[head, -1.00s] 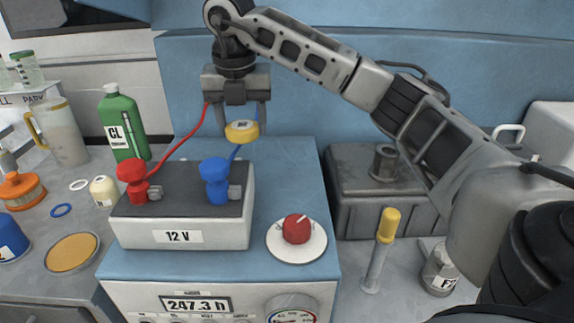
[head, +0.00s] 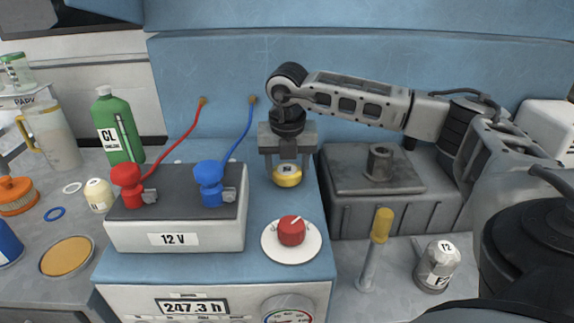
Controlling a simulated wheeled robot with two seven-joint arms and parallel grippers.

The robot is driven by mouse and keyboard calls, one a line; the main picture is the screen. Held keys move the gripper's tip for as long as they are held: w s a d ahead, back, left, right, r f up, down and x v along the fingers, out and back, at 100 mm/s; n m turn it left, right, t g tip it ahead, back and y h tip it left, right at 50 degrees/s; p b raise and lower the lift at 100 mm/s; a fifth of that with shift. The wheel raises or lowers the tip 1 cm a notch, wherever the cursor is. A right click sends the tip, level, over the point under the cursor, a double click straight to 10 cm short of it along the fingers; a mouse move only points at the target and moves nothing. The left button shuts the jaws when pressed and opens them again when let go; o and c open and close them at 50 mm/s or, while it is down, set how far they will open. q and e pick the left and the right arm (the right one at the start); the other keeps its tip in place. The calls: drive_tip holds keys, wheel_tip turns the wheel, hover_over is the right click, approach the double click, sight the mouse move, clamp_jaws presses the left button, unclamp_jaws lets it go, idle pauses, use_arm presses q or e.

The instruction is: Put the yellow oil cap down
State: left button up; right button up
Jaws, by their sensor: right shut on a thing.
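The yellow oil cap (head: 287,178) is between the fingers of my right gripper (head: 287,170), which is shut on it. The cap is upright, at or just above the blue top of the machine (head: 262,212), right of the battery box and behind the red knob. I cannot tell whether its underside touches the surface. To its right, the grey metal block (head: 347,172) has a short open filler neck (head: 380,162) on top. My left gripper is not in view.
The 12 V battery box (head: 172,236) with red (head: 126,182) and blue (head: 208,180) clamps stands left of the cap. A red knob (head: 292,231) is in front. A yellow-handled tool (head: 381,226) and grey canister (head: 437,267) stand at right; a green bottle (head: 118,125) stands at left.

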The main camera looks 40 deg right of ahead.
sight(288, 175)
drive_tip(key=shift+f, duration=0.15)
drive_tip(key=o, duration=1.1)
drive_tip(key=shift+c, duration=0.2)
drive_tip(key=shift+r, duration=0.3)
wheel_tip(288, 175, up, 12)
drive_tip(key=s+a, duration=0.1)
drive_tip(key=shift+s+f, duration=0.2)
